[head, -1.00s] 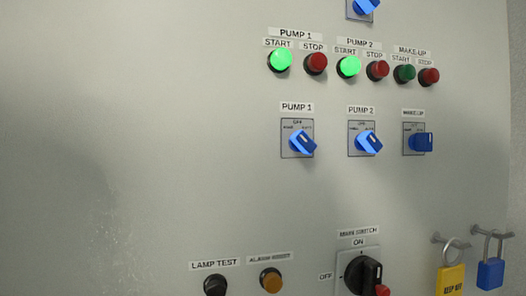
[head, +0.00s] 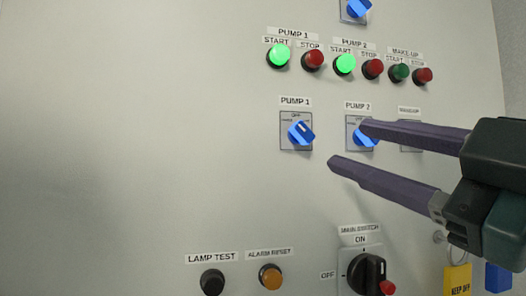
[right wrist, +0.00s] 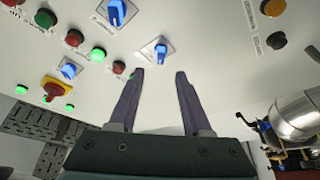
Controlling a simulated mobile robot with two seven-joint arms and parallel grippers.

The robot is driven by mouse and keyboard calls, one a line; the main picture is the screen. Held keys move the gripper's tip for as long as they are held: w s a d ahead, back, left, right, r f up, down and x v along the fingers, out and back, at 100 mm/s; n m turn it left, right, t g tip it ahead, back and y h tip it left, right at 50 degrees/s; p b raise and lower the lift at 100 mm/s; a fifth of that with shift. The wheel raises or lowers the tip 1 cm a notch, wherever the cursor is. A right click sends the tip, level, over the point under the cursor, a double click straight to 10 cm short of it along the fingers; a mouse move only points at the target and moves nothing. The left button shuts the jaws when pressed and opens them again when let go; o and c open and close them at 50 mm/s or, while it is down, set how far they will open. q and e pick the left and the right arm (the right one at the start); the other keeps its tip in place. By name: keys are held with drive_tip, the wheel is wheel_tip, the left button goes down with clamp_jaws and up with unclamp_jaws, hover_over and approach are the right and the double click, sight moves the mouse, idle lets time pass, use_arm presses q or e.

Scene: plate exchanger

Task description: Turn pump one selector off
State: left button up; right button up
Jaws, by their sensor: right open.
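The pump 1 selector (head: 301,133) is a blue knob on a grey square plate under a PUMP 1 label in the head view. Its knob sits turned to the right of the OFF mark at the plate's top. It also shows in the right wrist view (right wrist: 160,48), just beyond the fingertips. My right gripper (head: 347,145) is open and empty, its two purple fingers pointing left toward this selector, apart from it in the picture. The upper finger partly covers the pump 2 selector (head: 365,137). In the right wrist view the open fingers (right wrist: 160,73) have nothing between them. My left gripper is not in view.
Start and stop buttons (head: 313,60) run in a row above the selectors. The make-up selector is mostly hidden by my gripper. Below are the lamp test button (head: 212,281), alarm reset button (head: 271,276) and main switch (head: 367,273). The panel's left side is bare.

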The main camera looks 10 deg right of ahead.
sight(307, 134)
drive_tip(key=p+x, duration=0.4)
drive_tip(key=x, duration=0.2)
drive_tip(key=shift+w+r, duration=0.25)
drive_tip(key=shift+w, duration=0.1)
drive_tip(key=shift+w+a+p, duration=0.25)
drive_tip(key=shift+w+p, duration=0.05)
drive_tip(key=shift+w, duration=0.15)
drive_tip(key=shift+f, duration=0.1)
clamp_jaws()
